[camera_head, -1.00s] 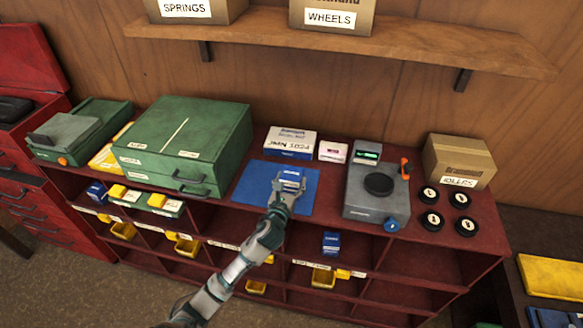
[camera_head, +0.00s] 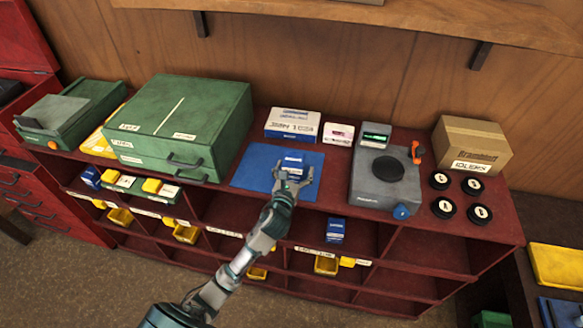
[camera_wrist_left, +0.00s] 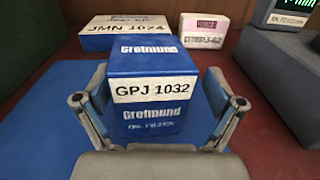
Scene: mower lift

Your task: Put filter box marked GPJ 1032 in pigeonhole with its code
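The blue and white filter box marked GPJ 1032 (camera_wrist_left: 150,92) stands on the blue mat (camera_head: 252,177) on the red bench top. It also shows small in the head view (camera_head: 291,161). My left gripper (camera_head: 295,178) is open at the box. In the left wrist view its two fingers (camera_wrist_left: 160,108) stand on either side of the box, with a gap visible at the right. The red pigeonhole unit (camera_head: 435,248) is below the bench top. Its white labels are too small to read, and my left arm hides part of it. My right gripper is out of view.
Behind the mat stand a box marked JMN 1074 (camera_wrist_left: 128,30) and a small pale box (camera_wrist_left: 203,28). A green case (camera_head: 180,125) is at left, a grey device (camera_head: 385,180) at right. One pigeonhole holds a blue box (camera_head: 335,230); several hold yellow bins.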

